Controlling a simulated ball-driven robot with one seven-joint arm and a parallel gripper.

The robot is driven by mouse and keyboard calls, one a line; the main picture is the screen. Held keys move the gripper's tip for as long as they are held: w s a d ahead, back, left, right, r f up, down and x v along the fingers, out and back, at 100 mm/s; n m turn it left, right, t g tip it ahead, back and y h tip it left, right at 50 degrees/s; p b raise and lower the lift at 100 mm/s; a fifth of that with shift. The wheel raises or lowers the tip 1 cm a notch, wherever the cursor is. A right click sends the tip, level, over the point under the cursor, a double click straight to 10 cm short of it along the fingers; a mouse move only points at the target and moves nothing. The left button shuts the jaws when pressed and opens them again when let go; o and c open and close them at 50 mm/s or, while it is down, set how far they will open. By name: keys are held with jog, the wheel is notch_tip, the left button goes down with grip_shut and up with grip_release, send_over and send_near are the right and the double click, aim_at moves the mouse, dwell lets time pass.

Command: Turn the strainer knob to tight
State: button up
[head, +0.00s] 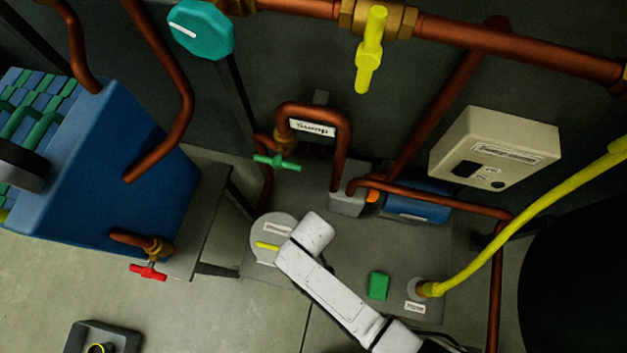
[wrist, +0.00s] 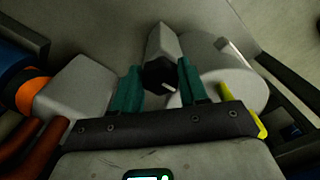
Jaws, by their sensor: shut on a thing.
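A black knob (wrist: 158,76) with a white pointer mark sits on a grey body (wrist: 163,42) in the wrist view; I take it for the strainer knob. My gripper (wrist: 160,84) has its two teal fingers on either side of the knob and is shut on it. The pointer mark faces the lower right of the wrist view. No tight marking can be read. In the head view my white arm reaches down from the lower right, and it hides the fingers and the knob.
Right of the knob is a grey round housing (wrist: 230,82) with a yellow lever (wrist: 258,124); it also shows in the head view (head: 259,231). A grey block (wrist: 78,88) with an orange ring stands to the left. Copper pipes (head: 430,190) and a green valve (head: 276,162) are close by.

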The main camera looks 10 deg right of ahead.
jog(key=shift+m, duration=0.6)
jog(key=o, duration=0.8)
jog(key=shift+r, duration=0.1)
notch_tip(320, 180, up, 11)
jog(key=shift+f+p, duration=0.2)
jog(key=shift+p, duration=0.45)
